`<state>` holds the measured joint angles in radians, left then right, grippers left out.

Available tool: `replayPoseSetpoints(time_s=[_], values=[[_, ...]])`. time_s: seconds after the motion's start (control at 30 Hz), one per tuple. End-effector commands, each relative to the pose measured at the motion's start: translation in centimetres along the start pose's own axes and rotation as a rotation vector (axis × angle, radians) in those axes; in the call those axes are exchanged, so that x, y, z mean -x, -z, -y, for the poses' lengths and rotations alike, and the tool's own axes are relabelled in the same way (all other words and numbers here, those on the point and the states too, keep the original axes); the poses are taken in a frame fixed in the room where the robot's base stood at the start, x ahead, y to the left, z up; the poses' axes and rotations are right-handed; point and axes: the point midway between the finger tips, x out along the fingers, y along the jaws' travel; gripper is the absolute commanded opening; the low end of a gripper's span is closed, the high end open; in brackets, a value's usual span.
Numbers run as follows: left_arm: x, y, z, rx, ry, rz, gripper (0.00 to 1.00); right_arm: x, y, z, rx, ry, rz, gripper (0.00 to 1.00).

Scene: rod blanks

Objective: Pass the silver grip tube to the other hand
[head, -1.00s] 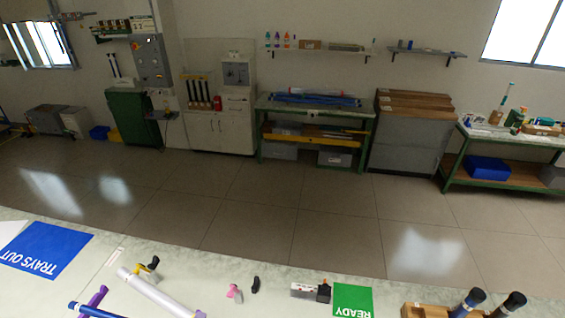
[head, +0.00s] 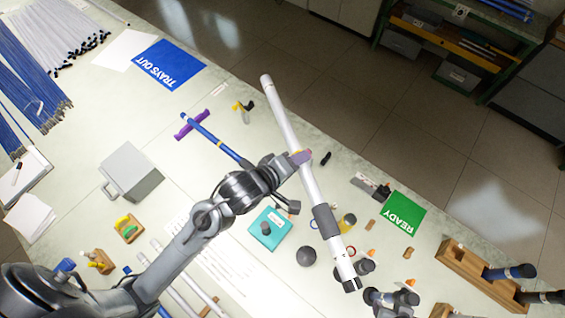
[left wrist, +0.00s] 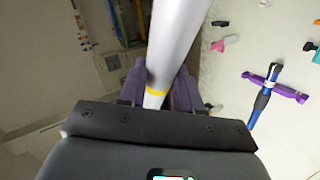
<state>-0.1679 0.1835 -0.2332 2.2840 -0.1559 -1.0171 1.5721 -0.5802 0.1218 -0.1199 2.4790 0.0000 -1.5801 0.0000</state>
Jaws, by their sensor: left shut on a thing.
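The silver grip tube (head: 303,165) is a long pale tube with a dark grey grip sleeve and a black lower end. It slants across the middle of the head view, above the bench. My left gripper (head: 300,158) is shut around its upper-middle part. In the left wrist view the tube (left wrist: 175,45) runs between the purple fingers of my left gripper (left wrist: 158,92), with a yellow band between them. Grey jointed parts that look like my right gripper (head: 391,298) show at the bottom edge, below and right of the tube's black end; their jaw opening is unclear.
A blue rod with a purple crosspiece (head: 192,124), a teal block (head: 270,233) and a dark ball (head: 306,256) lie on the bench. A green READY card (head: 403,212) and a wooden rack (head: 478,273) are at right. A grey box (head: 130,172) stands at left.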

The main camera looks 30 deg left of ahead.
Motion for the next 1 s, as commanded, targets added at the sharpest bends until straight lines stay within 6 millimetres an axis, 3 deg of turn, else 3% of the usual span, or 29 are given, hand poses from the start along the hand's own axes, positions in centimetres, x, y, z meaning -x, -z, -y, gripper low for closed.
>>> replayPoseSetpoints(time_s=[0.3, 1.0], values=[[0.5, -1.6, -4.3, -0.049, -0.030, 0.092, 0.01, 0.0, 0.0, 0.1, -0.002, 0.001, -0.001, 0.43], [1.2, -4.0, -10.2, -0.141, -0.063, 0.232, 0.01, 0.1, 0.1, 0.1, -0.003, 0.003, -0.002, 0.43]])
